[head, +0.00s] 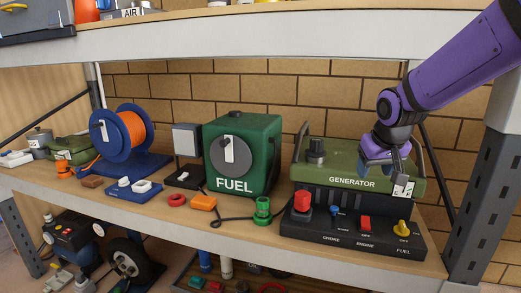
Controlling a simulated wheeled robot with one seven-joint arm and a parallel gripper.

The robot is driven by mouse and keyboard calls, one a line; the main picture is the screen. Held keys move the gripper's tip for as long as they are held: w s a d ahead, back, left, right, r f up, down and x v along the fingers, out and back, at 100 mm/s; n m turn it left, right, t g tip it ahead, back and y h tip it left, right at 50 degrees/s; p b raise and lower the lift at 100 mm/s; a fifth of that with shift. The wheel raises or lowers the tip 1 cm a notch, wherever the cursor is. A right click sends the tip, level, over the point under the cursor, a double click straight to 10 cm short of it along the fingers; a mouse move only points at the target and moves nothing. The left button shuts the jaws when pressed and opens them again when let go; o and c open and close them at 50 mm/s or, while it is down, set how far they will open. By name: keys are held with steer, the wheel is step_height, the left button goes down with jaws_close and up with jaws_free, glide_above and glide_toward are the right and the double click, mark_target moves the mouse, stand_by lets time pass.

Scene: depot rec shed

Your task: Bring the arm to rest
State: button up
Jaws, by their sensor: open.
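My arm (455,70) is purple and reaches in from the upper right corner. My gripper (390,172) points down in front of the right part of the green generator (352,180). It is open, and I see nothing held in it. A small white lettered part shows right at its fingers; I cannot tell whether the fingers touch it. The gripper hides part of the generator's top right.
A green fuel box (238,170) stands left of the generator, with a blue reel (115,138) of orange cable further left. Small coloured parts lie along the shelf's front. An upper shelf (250,42) and a grey post (480,200) bound the space near my arm.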

steer(key=s+d+r, duration=0.1)
steer(key=s+r, duration=0.2)
steer(key=s, duration=1)
steer(key=s+d+r, duration=0.1)
steer(key=s+r, duration=0.2)
steer(key=s, duration=1.1)
steer(key=shift+d+r+m+y, duration=0.2)
steer(key=shift+d+m+y, duration=0.05)
steer(key=shift+m+y, duration=0.05)
